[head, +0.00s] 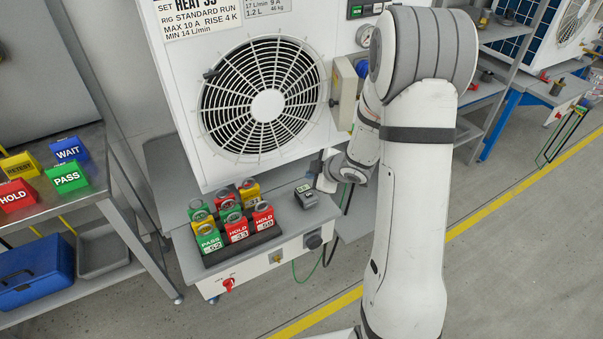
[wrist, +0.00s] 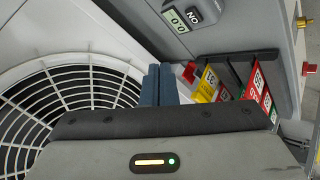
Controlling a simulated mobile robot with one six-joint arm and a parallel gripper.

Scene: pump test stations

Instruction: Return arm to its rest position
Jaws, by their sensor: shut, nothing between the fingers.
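My white arm (head: 412,190) reaches across the right half of the head view, bent at its dark grey-banded joint. Its wrist end is low in front of the white fan unit (head: 180,85), near the bench's right part. My gripper (wrist: 160,84) shows in the wrist view as two dark blue fingers side by side, shut with nothing between them. The fan grille (wrist: 70,105) is to the left of the fingers and the tagged rack (wrist: 235,80) to the right. In the head view the gripper is small beside the fan unit's lower right corner, and its fingertips are hard to make out.
A dark rack (head: 243,246) of red, green and yellow tags stands on the bench. A small grey meter (head: 306,196) is beside it. A left shelf (head: 60,215) holds coloured blocks such as the green PASS block (head: 67,177). The floor at right (head: 530,230) is clear.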

